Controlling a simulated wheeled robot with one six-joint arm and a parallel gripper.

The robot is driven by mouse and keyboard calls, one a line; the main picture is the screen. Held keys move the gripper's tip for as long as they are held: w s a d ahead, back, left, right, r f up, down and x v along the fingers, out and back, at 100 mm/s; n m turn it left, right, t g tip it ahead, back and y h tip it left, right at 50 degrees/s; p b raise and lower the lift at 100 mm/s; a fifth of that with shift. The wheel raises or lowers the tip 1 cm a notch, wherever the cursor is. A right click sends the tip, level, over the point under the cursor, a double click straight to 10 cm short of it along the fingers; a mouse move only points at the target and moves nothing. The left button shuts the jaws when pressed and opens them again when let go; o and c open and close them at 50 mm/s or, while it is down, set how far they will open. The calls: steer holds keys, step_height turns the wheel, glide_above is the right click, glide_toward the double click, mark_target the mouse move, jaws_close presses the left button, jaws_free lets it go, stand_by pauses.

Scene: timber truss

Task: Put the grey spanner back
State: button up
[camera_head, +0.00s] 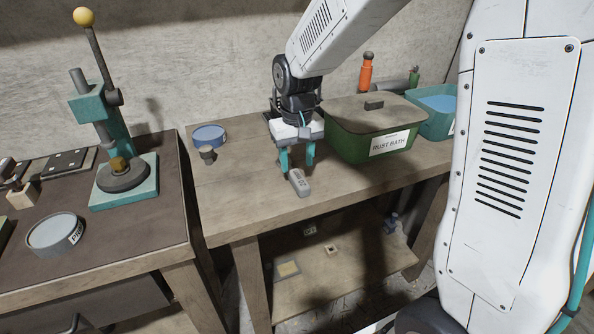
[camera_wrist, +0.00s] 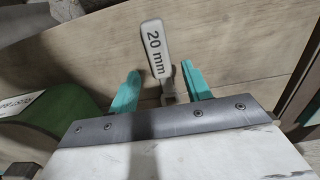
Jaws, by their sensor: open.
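The grey spanner (camera_head: 299,183), a pale grey bar, lies on the wooden bench (camera_head: 240,205) near its front edge. In the wrist view the spanner (camera_wrist: 155,48) carries the marking "20 mm", and its lower end runs between the teal fingers. My gripper (camera_head: 297,165) points down over the bench at the spanner's far end. In the wrist view my gripper (camera_wrist: 160,80) is open, with a finger on each side of the spanner and gaps showing. The spanner's far end is partly hidden by my gripper.
A green "RUST BATH" tub (camera_head: 347,143) with a lid stands right of my gripper, with a blue-filled tub (camera_head: 441,104) beyond. A blue round tin (camera_head: 209,136) and small dark pot (camera_head: 207,154) stand left. The left table holds a teal press (camera_head: 122,172) and round tin (camera_head: 53,236).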

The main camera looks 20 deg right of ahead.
mark_target(297, 175)
step_height(297, 175, up, 7)
steer(key=s+d+r, duration=0.1)
steer(key=s+r, duration=0.2)
steer(key=s, duration=0.4)
steer(key=s+d+r, duration=0.1)
steer(key=s+r, duration=0.2)
steer(key=s, duration=0.3)
steer(key=s+d+f+t, duration=0.1)
steer(key=s, duration=1.3)
steer(key=shift+s+f, duration=0.2)
